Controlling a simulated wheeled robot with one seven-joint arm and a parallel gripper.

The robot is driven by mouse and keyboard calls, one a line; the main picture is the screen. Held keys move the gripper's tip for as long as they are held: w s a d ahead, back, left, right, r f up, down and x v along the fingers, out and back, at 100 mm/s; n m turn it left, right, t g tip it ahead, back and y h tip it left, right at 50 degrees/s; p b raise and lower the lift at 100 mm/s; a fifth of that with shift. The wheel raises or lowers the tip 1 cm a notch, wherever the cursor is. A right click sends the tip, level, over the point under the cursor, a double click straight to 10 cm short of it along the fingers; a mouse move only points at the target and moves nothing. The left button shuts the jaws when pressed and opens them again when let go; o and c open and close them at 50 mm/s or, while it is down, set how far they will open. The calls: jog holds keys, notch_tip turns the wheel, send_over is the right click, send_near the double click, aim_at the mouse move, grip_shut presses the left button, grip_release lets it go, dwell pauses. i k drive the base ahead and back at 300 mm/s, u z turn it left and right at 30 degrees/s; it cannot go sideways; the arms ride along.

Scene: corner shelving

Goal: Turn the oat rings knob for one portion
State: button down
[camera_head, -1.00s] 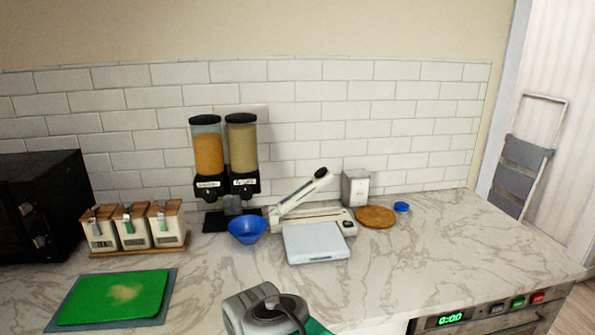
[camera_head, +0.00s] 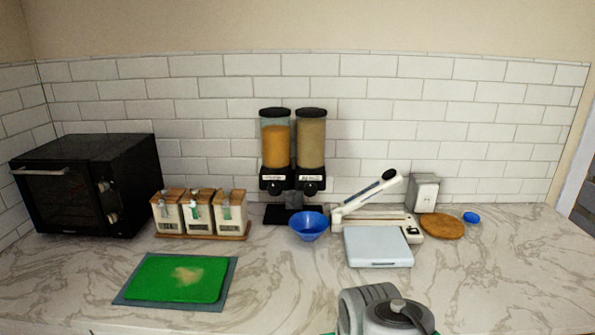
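A twin cereal dispenser stands against the tiled wall. Its left canister (camera_head: 276,146) holds orange contents and its right canister (camera_head: 311,146) holds tan contents. Each has a white label, too small to read, so I cannot tell which is the oat rings. A dark left knob (camera_head: 275,187) and right knob (camera_head: 311,187) sit below the labels. A blue bowl (camera_head: 308,227) stands on the counter in front of the dispenser, and its inside looks empty. Part of my grey arm shows at the bottom edge, well short of the dispenser. My gripper's fingers are not visible.
A white slicer-like device with a raised lever (camera_head: 365,198) and a pale flat scale (camera_head: 378,246) stand right of the bowl. Three canisters on a wooden rack (camera_head: 200,235) stand left. A green board (camera_head: 178,278) lies front left. Counter before the bowl is clear.

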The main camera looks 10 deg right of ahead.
aim_at(311, 188)
jog(key=k, duration=0.5)
jog(key=z, duration=0.95)
jog(key=i, duration=0.85)
jog(key=u, duration=2.8)
